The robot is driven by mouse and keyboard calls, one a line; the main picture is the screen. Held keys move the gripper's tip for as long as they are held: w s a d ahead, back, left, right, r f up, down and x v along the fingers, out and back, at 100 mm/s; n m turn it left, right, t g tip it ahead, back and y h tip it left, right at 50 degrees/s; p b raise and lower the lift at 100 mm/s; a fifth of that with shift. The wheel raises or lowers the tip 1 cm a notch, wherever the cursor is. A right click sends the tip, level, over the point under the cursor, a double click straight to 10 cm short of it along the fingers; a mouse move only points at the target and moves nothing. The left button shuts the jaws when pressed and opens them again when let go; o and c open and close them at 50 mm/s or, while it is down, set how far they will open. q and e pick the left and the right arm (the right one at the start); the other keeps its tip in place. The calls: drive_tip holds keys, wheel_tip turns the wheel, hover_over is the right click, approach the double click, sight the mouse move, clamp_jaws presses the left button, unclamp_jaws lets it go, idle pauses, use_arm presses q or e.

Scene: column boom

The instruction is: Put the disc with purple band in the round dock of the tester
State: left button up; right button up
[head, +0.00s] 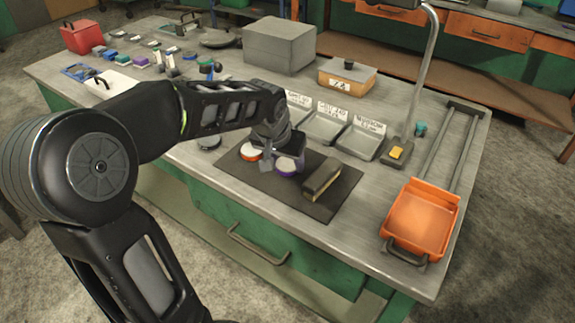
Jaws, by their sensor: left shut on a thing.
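My left gripper (276,159) reaches down over the dark mat (235,166) at the front of the bench. It is shut on the disc with purple band (288,164), which has a white top. Part of the disc is hidden by the gripper, and I cannot tell whether it touches the mat. A disc with orange band (251,152) lies just left of the gripper. I cannot make out a round dock or tell surely which thing is the tester. My right gripper is not in view.
A curved metal post (420,75) rises at the right, near an orange tray (421,216). A grey box (279,45) stands at the back.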

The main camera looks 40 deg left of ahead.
sight(286, 166)
use_arm(q)
clamp_jaws()
wheel_tip(286, 166, up, 10)
drive_tip(key=shift+p, duration=0.3)
idle(0.3)
drive_tip(key=shift+r, duration=0.1)
idle(0.4)
